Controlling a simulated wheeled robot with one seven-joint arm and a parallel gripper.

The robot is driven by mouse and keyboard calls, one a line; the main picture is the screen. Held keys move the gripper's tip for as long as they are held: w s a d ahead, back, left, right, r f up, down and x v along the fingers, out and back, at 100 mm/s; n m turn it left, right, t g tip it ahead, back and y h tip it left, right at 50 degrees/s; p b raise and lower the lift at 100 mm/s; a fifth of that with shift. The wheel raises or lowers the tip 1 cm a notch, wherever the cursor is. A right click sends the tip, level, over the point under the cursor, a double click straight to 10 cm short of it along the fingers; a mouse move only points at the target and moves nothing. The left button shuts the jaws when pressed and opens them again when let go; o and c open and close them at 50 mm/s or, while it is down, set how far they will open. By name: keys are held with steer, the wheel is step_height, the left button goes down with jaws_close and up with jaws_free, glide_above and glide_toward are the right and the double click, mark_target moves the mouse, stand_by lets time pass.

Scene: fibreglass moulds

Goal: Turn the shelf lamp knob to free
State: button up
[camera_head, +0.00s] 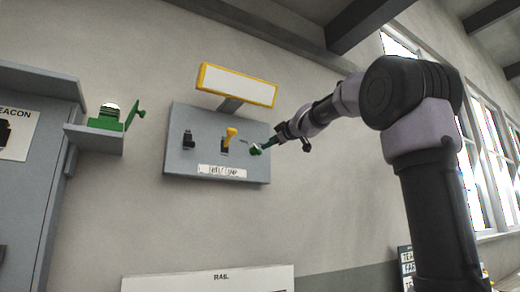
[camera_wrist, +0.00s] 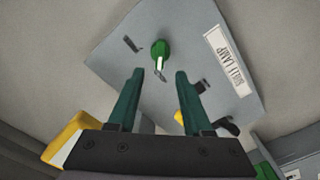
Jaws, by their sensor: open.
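A grey wall panel (camera_head: 180,165) carries a white label (camera_head: 222,171) ending in LAMP; the rest is hard to read. The label also shows in the wrist view (camera_wrist: 229,59). A round green knob (camera_wrist: 160,49) with a white pointer line stands on the panel; the line points toward the gripper side, near a dark mark. Another dark mark (camera_wrist: 131,44) lies to its left. My gripper (camera_wrist: 159,72) is open, its dark green fingers apart, with the knob just beyond and between the tips in the picture. Contact cannot be told. In the head view the knob is partly hidden by my gripper (camera_head: 261,148).
A yellow-handled switch (camera_head: 230,136) and a black switch (camera_head: 188,140) sit left of the knob. A yellow-framed lamp (camera_head: 238,86) juts out above the panel. A grey shelf (camera_head: 94,138) with a green device (camera_head: 108,118) is further left. Wall right of the panel is bare.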

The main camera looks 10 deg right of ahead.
mark_target(258, 149)
steer(key=x, duration=0.8)
steer(key=shift+c, duration=0.3)
jaws_close()
